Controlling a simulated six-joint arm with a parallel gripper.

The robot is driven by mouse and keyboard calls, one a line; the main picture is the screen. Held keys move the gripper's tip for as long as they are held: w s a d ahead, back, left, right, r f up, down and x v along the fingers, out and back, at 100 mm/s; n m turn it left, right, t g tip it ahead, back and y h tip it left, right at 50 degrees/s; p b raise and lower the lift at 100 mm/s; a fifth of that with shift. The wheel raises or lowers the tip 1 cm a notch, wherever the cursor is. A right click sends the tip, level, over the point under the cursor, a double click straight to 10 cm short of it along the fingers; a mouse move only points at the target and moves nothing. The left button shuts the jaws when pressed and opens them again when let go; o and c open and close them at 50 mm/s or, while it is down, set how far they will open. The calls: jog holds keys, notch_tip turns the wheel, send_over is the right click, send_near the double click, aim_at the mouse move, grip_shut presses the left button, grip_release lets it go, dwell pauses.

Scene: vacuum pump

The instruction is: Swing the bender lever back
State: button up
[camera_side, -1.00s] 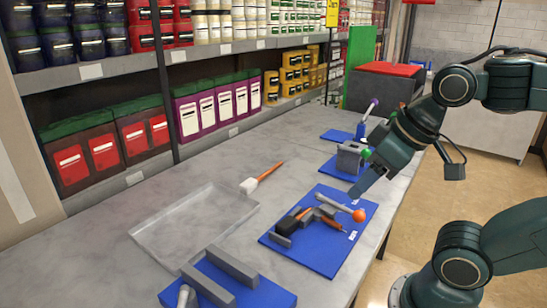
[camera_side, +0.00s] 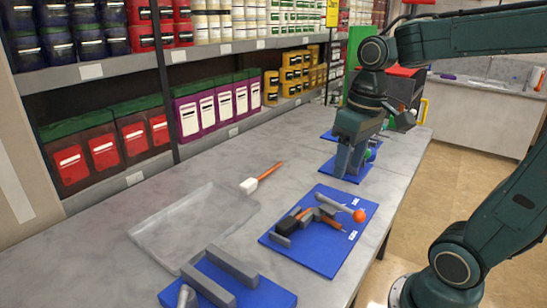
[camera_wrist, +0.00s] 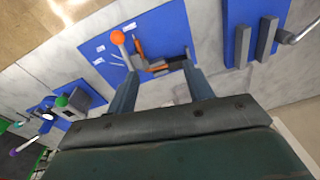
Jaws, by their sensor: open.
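The bender sits on a blue board (camera_side: 275,239) at the front of the bench. Its silver lever (camera_side: 335,203) ends in an orange ball (camera_side: 359,216) at the board's right side. An orange rod (camera_side: 328,222) lies by the bender. In the wrist view the orange ball (camera_wrist: 118,37) is near the top, beyond the left finger. My gripper (camera_side: 350,176) points down behind the bender board, apart from the lever, in front of a smaller blue board. It is open and empty; both fingers (camera_wrist: 160,70) show spread in the wrist view.
A grey block fixture with a green knob (camera_wrist: 62,101) is partly hidden behind my gripper in the side view. A clear tray (camera_side: 190,225), a white-and-orange tool (camera_side: 262,178) and a blue board with grey bars (camera_side: 230,275) lie left and front. Shelves line the left.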

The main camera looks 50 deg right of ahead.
jog(key=w+d+f+m+g+y, duration=0.1)
jog(key=d+f+g, duration=0.1)
jog(key=d, duration=0.4)
jog(key=w+d+f+m+g+y, duration=0.1)
jog(key=w+d+f+g+y, duration=0.1)
jog(key=d, duration=0.5)
jog(key=shift+d+f+g, duration=0.25)
jog(key=shift+f+g, duration=0.25)
jog(key=shift+f, duration=0.1)
jog(key=shift+a+f, duration=0.1)
jog(key=shift+f, duration=0.05)
jog(key=shift+x, duration=6.75)
jog(key=shift+a, duration=0.1)
